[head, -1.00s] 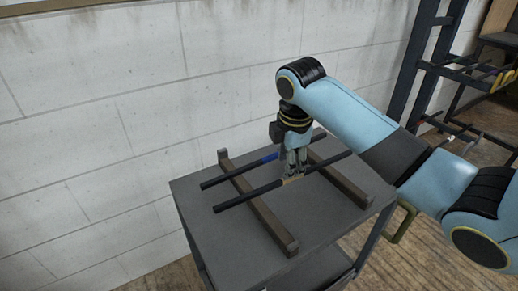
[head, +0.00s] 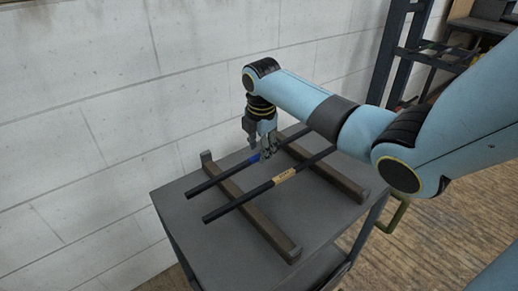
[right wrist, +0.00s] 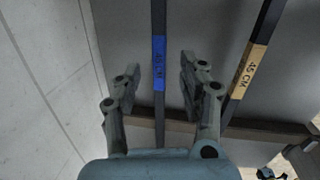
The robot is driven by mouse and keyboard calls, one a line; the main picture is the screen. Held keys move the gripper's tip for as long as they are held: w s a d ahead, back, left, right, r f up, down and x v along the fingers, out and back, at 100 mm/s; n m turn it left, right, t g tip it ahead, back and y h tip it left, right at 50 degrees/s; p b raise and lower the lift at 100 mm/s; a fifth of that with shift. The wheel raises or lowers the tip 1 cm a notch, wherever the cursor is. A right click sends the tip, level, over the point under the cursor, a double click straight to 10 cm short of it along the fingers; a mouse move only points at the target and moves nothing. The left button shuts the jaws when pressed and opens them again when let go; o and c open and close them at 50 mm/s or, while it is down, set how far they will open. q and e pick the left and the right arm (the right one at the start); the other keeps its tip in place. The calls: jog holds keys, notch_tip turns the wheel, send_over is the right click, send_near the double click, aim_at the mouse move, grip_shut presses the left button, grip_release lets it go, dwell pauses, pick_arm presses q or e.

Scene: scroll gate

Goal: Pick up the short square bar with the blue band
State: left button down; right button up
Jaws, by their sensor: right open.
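The bar with the blue band (head: 254,158) is dark and lies across two brown rails on a grey cart top. In the right wrist view its blue band (right wrist: 159,62) runs between my open fingers, with a gap on each side. My right gripper (head: 267,154) points down at this bar, close to the blue band. It shows open and empty in the right wrist view (right wrist: 159,76). I cannot tell how far the fingertips are above the bar. My left gripper is not in view.
A second dark bar with a tan band (head: 284,175) lies parallel, on the side away from the wall. The brown rails (head: 262,225) have raised ends. A pale block wall (head: 80,130) stands close behind the cart (head: 185,215). A dark rack (head: 400,50) stands at right.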

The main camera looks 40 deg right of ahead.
jog(key=shift+w+f, duration=0.15)
jog(key=shift+f, duration=0.7)
grip_shut()
jog(key=shift+r, duration=0.1)
